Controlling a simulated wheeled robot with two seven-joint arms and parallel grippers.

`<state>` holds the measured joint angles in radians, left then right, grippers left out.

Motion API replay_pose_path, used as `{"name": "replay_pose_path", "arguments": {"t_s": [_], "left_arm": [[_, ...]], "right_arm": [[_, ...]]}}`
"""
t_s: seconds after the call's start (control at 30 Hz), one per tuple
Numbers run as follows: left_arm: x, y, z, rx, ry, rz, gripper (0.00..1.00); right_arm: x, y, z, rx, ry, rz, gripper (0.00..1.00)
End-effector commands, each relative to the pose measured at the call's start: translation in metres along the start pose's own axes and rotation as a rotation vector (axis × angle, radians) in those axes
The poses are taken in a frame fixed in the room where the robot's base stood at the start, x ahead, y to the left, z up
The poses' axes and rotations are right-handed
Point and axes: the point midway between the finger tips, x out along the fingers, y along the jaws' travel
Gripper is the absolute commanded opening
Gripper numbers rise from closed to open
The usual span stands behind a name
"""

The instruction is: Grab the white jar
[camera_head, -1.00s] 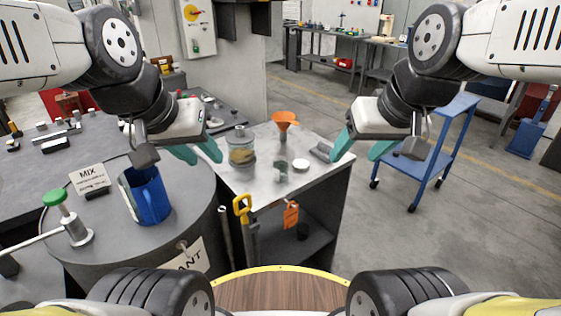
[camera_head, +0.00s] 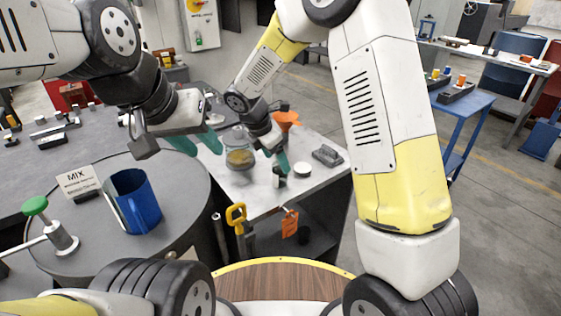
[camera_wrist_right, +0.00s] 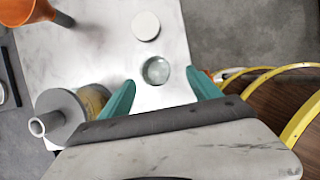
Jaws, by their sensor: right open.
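A small white round thing (camera_head: 302,168), likely the white jar seen from above, stands on the light-topped bench; it also shows in the right wrist view (camera_wrist_right: 146,26). A small clear round vessel (camera_wrist_right: 156,71) stands near it. My right gripper (camera_wrist_right: 161,90) is open above the bench, its teal fingers on either side of the clear vessel in the picture. The white thing is beyond the fingertips, apart from them. In the head view my right gripper (camera_head: 277,160) partly hides the bench items. My left gripper (camera_head: 197,143) is open and empty, left of the bench.
An orange funnel (camera_head: 287,118) is behind, a dark grey item (camera_head: 327,155) to the right. A blue jug (camera_head: 140,203) stands on the barrel. The front right bench top is bare.

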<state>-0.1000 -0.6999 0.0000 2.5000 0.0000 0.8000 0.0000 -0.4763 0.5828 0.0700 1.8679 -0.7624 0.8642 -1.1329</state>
Motion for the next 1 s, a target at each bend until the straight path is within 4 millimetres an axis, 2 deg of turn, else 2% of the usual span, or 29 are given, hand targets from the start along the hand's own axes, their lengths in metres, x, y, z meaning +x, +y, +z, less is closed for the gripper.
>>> {"name": "replay_pose_path", "arguments": {"t_s": [0.2, 0.7, 1.0], "left_arm": [[0.000, 0.000, 0.000, 0.000, 0.000, 0.000, 0.36], [0.000, 0.000, 0.000, 0.000, 0.000, 0.000, 0.36], [0.000, 0.000, 0.000, 0.000, 0.000, 0.000, 0.36]], "right_arm": [[0.021, 0.007, -0.008, -0.068, -0.011, -0.006, 0.72], [0.083, 0.006, 0.002, -0.063, -0.010, -0.005, 0.72], [0.086, 0.006, 0.002, -0.061, -0.010, -0.004, 0.70]]}}
